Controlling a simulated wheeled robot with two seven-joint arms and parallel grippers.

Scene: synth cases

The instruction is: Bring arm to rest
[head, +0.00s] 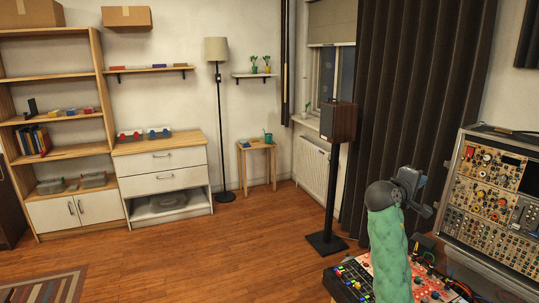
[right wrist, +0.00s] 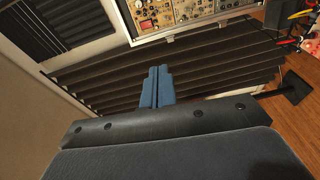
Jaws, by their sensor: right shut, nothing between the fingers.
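My right gripper (head: 410,178) is at the lower right of the head view, raised in front of the dark curtain at the end of my green-sleeved arm. In the right wrist view its two blue fingers (right wrist: 156,86) lie side by side with no gap, so it is shut with nothing between them. In the head view it appears above the mixer and left of the synth case (head: 490,185). My left gripper is in neither view.
A mixer with coloured knobs (head: 352,280) lies below my right arm, with cables beside it. A speaker (head: 338,122) on a black stand is to the left. The dark curtain (head: 415,90) hangs behind. The wooden floor (head: 220,250) at middle left is clear.

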